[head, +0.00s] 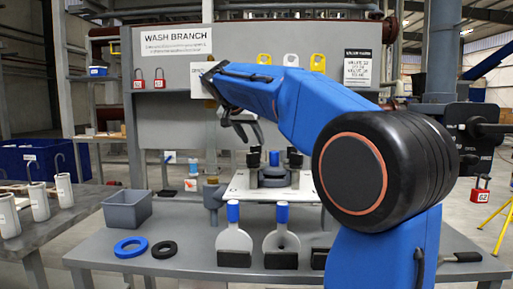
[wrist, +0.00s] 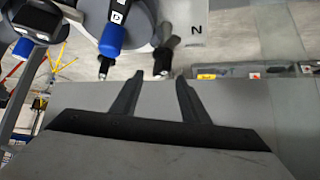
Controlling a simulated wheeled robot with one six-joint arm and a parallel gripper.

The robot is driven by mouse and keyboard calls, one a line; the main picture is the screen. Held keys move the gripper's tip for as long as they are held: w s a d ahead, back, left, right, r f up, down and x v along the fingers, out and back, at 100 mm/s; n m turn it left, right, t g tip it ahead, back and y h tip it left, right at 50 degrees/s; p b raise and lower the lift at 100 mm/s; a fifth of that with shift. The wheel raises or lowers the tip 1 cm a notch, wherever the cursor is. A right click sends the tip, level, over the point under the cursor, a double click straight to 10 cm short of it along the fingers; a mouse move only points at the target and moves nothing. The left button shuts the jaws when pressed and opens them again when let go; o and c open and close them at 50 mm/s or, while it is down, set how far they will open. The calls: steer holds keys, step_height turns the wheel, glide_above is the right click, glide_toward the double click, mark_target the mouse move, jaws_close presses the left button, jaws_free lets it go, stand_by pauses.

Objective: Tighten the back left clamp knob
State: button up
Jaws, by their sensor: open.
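A pale plate (head: 240,190) on the bench carries a dark round fixture (head: 274,177) with dark clamp knobs around it and a blue-topped piece in the middle. A dark knob (head: 253,159) stands on its left side; I cannot clearly separate the back left knob from the one in front. My gripper (head: 250,138) is open and empty, above and left of the fixture. In the wrist view my gripper's fingers (wrist: 158,77) are spread. A black cylindrical piece (wrist: 162,63) shows just beyond and between the tips; I cannot tell which knob it is or how far away.
Two blue-handled paddles (head: 234,240) (head: 282,240) stand in black holders before the plate. A grey bin (head: 127,210), a blue ring (head: 130,247) and a black ring (head: 164,249) lie to the left. A grey sign panel (head: 180,105) rises behind. My arm hides the right side.

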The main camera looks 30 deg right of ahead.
mark_target(256, 146)
steer(key=shift+x, duration=2.7)
